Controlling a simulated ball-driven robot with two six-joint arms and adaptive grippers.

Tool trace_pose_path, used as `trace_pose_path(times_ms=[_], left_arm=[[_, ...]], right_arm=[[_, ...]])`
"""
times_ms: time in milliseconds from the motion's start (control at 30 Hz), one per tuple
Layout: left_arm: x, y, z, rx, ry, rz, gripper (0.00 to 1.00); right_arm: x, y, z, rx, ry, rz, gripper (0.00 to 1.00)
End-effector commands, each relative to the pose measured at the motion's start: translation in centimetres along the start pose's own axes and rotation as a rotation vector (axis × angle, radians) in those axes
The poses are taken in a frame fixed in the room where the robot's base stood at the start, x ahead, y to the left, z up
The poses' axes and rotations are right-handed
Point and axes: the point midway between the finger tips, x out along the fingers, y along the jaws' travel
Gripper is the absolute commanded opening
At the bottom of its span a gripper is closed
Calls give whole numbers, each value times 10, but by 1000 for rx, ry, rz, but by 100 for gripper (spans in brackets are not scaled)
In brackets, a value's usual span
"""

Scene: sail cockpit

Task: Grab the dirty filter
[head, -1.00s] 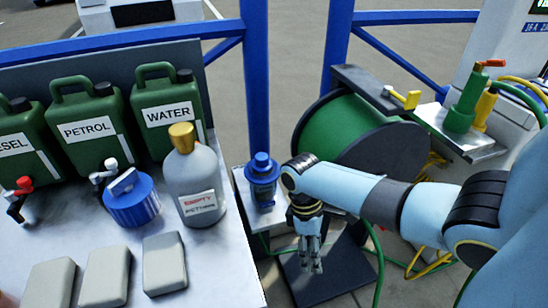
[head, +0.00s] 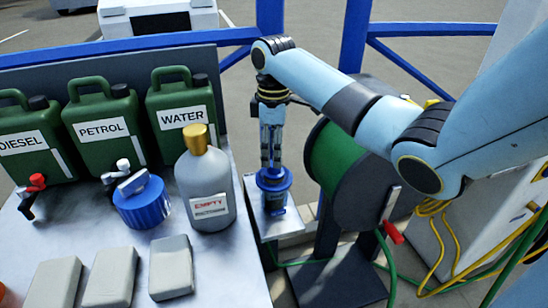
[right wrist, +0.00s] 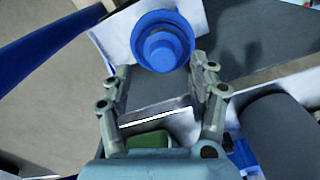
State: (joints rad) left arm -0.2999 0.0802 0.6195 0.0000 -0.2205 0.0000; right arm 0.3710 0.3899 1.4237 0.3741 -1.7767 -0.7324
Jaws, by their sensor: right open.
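A blue-topped filter unit (head: 273,180) with a darker lower body stands upright on a small grey ledge just right of the white table. Whether it is dirty cannot be told. My right gripper (head: 271,160) is open, pointing down directly above it, with the fingertips near its blue top. In the right wrist view the round blue top (right wrist: 163,40) lies just past and between the spread fingers (right wrist: 157,74); contact cannot be made out. A second blue round cap piece (head: 142,203) with a grey handle sits on the table. My left gripper is not in view.
Green jerrycans for diesel (head: 30,142), petrol (head: 103,130) and water (head: 183,116) line the table's back. A grey bottle (head: 205,185) with a gold cap stands near the filter unit. A green hose reel (head: 335,160) stands to the right, under my arm.

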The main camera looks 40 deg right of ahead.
Motion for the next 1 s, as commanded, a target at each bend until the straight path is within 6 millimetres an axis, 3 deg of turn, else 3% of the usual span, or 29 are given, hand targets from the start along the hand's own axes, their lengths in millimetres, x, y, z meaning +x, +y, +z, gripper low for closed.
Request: trace_pose_path(times_ms=[200,500,900,1000], left_arm=[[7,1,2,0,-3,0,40],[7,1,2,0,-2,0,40],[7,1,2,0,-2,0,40],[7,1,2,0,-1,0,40]], right_arm=[[34,-4,2,1,-2,-3,59],[39,-4,2,0,-2,-1,59],[39,-4,2,0,-2,-1,7],[39,-4,2,0,-2,-1,0]])
